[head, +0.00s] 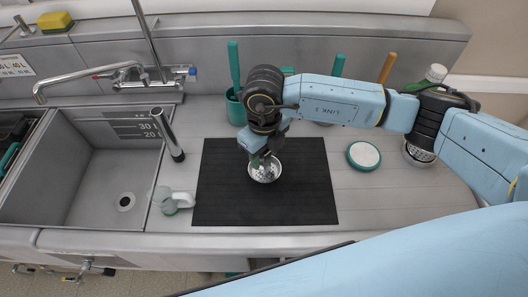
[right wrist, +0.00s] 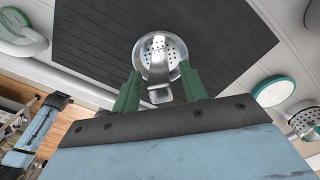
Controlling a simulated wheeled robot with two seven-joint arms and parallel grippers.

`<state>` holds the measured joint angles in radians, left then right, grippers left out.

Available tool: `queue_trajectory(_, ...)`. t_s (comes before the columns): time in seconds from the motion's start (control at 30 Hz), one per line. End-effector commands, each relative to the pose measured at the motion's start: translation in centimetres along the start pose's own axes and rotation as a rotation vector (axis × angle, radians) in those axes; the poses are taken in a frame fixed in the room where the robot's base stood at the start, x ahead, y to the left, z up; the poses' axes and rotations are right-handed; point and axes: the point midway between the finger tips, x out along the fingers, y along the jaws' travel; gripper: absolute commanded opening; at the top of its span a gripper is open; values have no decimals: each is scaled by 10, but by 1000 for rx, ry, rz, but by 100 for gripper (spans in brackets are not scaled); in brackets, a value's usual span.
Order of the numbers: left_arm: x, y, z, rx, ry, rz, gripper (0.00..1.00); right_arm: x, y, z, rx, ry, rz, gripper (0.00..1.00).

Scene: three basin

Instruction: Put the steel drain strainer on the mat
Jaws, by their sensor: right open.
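My right gripper (head: 262,160) is just over the strainer. Its two green fingers (right wrist: 158,92) are spread on either side of the tab, with gaps showing, so it is open. The mat (right wrist: 225,35) also shows behind the strainer.
The sink basin (head: 85,190) is at left with a faucet (head: 90,75). A green-rimmed white round dish (head: 363,155) and another perforated steel piece (head: 418,152) are at right. A green holder (head: 235,108) stands behind the mat.

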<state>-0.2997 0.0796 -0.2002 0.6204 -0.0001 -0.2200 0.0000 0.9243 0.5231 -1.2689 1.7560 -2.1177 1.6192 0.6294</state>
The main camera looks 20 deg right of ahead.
Motion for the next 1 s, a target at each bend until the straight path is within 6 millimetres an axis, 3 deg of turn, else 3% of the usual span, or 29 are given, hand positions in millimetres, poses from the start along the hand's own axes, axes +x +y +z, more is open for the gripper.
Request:
queue_trajectory(0.3,4,0,0,0,1,0,39,-68,-1,2,-1,-8,-2,43)
queue_trajectory(0.5,6,0,0,0,1,0,39,-102,0,1,-1,-6,-1,43)
queue_trajectory(0.7,7,0,0,0,1,0,39,-114,0,0,0,-3,-1,43)
queue_trajectory(1.0,7,0,0,0,0,0,39,-115,0,0,-1,-2,-1,43)
